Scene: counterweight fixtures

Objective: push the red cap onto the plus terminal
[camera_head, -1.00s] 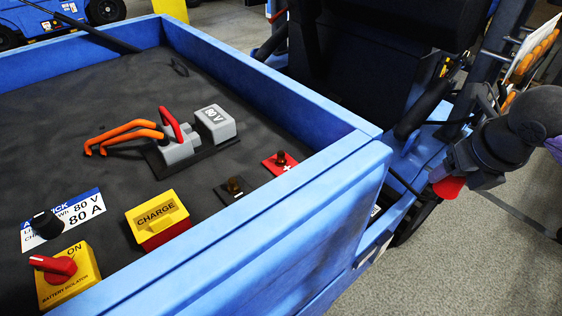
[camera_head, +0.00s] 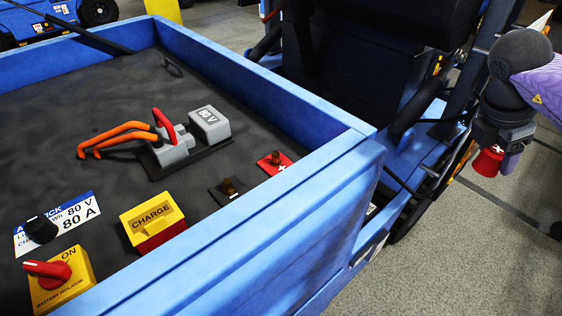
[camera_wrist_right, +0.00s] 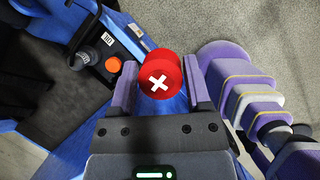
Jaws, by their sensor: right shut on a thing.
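The red cap (camera_head: 488,160) is held in my right gripper (camera_head: 494,146), out to the right of the blue box and over the floor. In the right wrist view the cap (camera_wrist_right: 160,82), with a white plus on it, sits between the two fingers of the gripper (camera_wrist_right: 160,84), which is shut on it. The plus terminal (camera_head: 277,158) is a brown post on a red plate with a white plus, near the right inner wall of the box. It stands bare and well apart from the cap. My left gripper is not in view.
The blue wall (camera_head: 290,215) stands between the cap and the terminal. The minus terminal (camera_head: 230,187) on a dark plate is nearby. A grey 80 V connector (camera_head: 207,122), yellow CHARGE box (camera_head: 152,222), isolator switch (camera_head: 62,280) and black knob-like piece (camera_head: 42,230) stand inside the box.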

